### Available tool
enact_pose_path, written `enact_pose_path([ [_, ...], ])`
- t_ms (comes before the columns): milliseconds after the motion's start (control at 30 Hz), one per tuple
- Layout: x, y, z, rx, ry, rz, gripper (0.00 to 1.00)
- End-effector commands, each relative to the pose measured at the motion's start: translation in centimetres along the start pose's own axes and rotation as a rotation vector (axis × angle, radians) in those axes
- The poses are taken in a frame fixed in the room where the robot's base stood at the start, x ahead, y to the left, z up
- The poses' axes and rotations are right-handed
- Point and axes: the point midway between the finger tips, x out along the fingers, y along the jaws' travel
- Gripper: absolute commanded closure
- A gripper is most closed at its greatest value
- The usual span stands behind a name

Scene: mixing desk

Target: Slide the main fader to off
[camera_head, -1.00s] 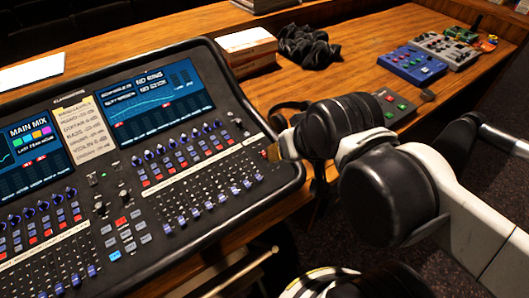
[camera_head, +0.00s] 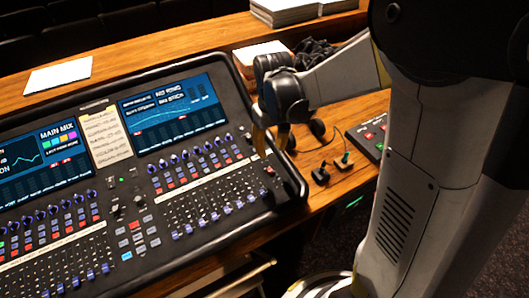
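The mixing desk (camera_head: 110,255) fills the left and middle of the view, with rows of small faders along its front. A reddish cap (camera_head: 268,170) sits apart at the desk's right end; it may be the main fader, but its label cannot be read. My gripper (camera_head: 271,142) points down over the desk's upper right edge, above and close to that cap. Its fingers look apart, with nothing seen between them. I cannot tell whether a fingertip touches the desk.
A clipboard list (camera_head: 105,138) lies between two lit screens. A pale boxy stack (camera_head: 262,52) and dark cables (camera_head: 315,55) lie behind my gripper. My arm covers the right side.

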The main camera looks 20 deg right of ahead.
Motion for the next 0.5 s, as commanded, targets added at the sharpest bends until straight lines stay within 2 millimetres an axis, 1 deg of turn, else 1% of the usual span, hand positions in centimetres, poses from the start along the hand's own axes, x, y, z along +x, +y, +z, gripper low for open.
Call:
enact_pose_path([
  [300, 6.2, 0.0, 0.0, 0.001, 0.001, 0.0, 0.65],
  [400, 7.9, 0.0, 0.0, 0.001, 0.002, 0.0, 0.65],
  [500, 9.2, 0.0, 0.0, 0.001, 0.002, 0.0, 0.65],
])
